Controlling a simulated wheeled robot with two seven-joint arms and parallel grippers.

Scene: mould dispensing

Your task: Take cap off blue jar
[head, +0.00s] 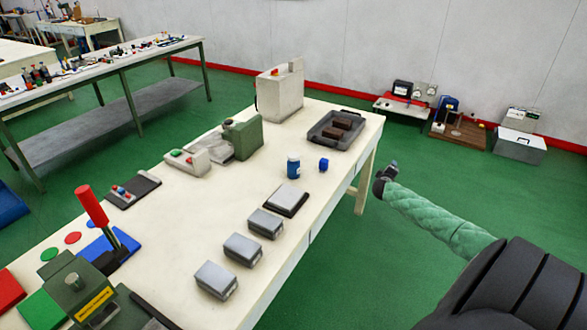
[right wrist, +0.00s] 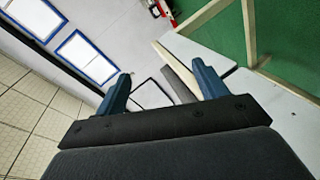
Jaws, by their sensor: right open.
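The blue jar (head: 293,167) stands upright on the cream table, right of its middle, with a pale label band around it. Its top is blue; whether that is a separate cap is too small to tell. A small blue block-like piece (head: 323,165) sits just right of the jar, apart from it. My right gripper (head: 386,175) is off the table's right edge, well to the right of the jar. In the right wrist view its two blue fingers are wide apart (right wrist: 164,86) with nothing between them. My left gripper is not in view.
A grey tray (head: 321,139) with brown blocks stands behind the jar. A dark pad with a light plate (head: 286,202) and grey boxes (head: 243,249) lie in front. A green machine (head: 242,137) stands to the left.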

